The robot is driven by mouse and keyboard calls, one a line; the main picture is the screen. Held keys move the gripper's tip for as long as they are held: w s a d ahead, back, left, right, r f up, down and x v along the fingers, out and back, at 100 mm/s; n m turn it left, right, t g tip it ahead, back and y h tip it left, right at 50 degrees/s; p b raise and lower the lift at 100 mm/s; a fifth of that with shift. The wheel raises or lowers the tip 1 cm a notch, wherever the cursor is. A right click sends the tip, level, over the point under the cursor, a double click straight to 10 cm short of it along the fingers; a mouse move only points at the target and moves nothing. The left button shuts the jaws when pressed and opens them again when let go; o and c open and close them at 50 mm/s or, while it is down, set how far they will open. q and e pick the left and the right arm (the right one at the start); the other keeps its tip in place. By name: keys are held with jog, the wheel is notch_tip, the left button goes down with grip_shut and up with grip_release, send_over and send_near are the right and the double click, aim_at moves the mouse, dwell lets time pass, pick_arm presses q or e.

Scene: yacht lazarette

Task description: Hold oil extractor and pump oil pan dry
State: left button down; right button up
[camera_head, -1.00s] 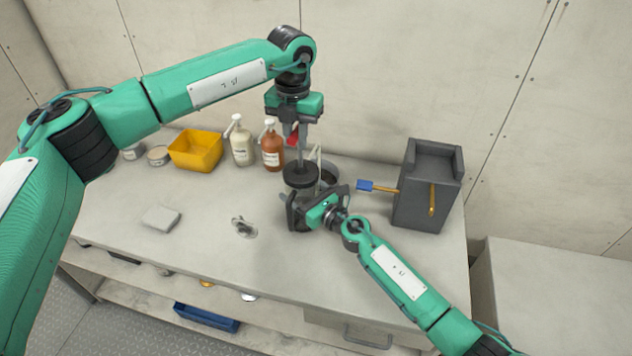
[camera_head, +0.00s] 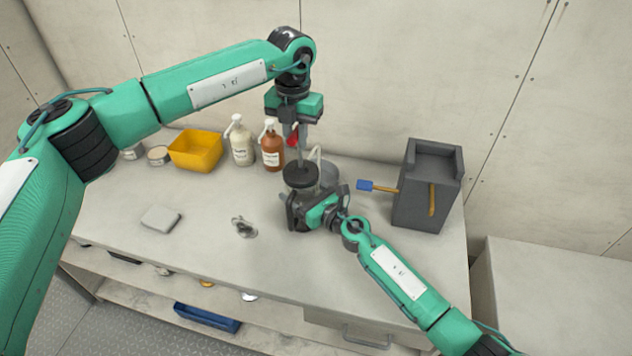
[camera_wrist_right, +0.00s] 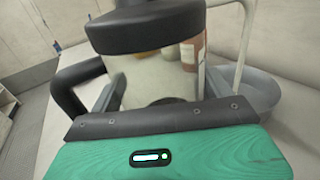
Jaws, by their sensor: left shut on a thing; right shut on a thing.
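The oil extractor has a black lid (camera_head: 301,176) and stands upright on the bench. In the right wrist view its clear body (camera_wrist_right: 165,78) shows something dark low inside, and a black side handle (camera_wrist_right: 68,95). My left gripper (camera_head: 297,128) is above the lid, shut on the top of the pump's rod; its fingers partly hide the grip. My right gripper (camera_head: 303,211) is shut on the extractor's body from the front right. The grey oil pan (camera_head: 330,173) is behind the extractor, partly hidden; a pale tube (camera_head: 316,158) rises beside it.
A yellow bin (camera_head: 195,150), a white bottle (camera_head: 241,146) and a brown bottle (camera_head: 272,152) stand at the back left. A dark grey box (camera_head: 425,195) with a blue-ended tool (camera_head: 366,186) is at right. A folded cloth (camera_head: 160,218) and metal fitting (camera_head: 244,228) lie in front.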

pick_arm(q)
jog(key=shift+f, duration=3.1)
jog(key=c, duration=1.2)
grip_release()
jog(key=shift+o, duration=0.2)
jog(key=shift+r, duration=0.1)
pick_arm(e)
jog(key=shift+f, duration=0.1)
pick_arm(q)
jog(key=shift+r, duration=3.55)
